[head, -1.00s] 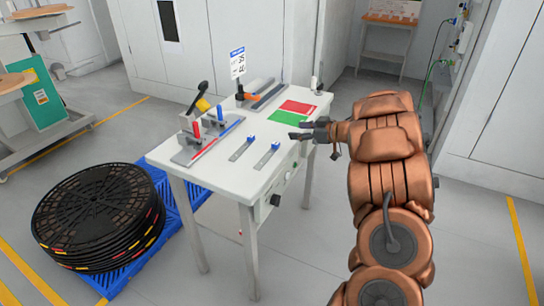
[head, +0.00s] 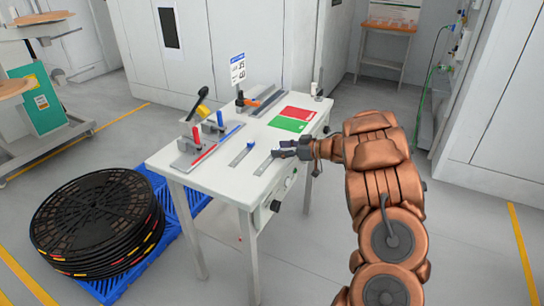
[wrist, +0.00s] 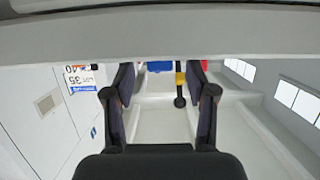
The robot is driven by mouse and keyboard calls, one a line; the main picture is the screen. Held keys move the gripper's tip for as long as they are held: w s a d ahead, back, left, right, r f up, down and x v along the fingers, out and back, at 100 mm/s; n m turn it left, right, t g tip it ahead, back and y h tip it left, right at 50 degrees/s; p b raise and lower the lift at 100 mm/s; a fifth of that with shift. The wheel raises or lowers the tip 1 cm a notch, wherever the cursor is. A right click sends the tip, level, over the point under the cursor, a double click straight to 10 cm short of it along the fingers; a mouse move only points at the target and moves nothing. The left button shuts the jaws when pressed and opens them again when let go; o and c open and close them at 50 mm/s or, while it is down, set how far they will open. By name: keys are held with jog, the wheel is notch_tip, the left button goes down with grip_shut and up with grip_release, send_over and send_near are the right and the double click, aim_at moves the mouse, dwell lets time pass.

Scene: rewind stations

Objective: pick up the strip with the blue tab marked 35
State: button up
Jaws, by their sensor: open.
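Two grey metal strips lie on the white table. The left strip (head: 242,154) has its blue tab in view at its far end. The right strip (head: 264,166) shows only its near part; my gripper hides its tab end. No number on either tab is readable. My gripper (head: 277,153) is low over the far end of the right strip, reaching in from the right. In the wrist view my gripper (wrist: 160,82) has its fingers spread wide. A blue patch (wrist: 160,66) shows between them; I cannot tell whether it is a tab.
A clamp fixture with red and blue handles (head: 197,134) stands at the table's left. Red (head: 298,114) and green (head: 288,124) pads lie behind my gripper. A sign (head: 238,69) reading 35 and 40 stands at the back. Black reels (head: 95,215) sit on a blue pallet.

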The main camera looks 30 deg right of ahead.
jog(key=shift+w+a+f, duration=0.1)
jog(key=shift+w, duration=0.2)
grip_shut()
dwell(0.4)
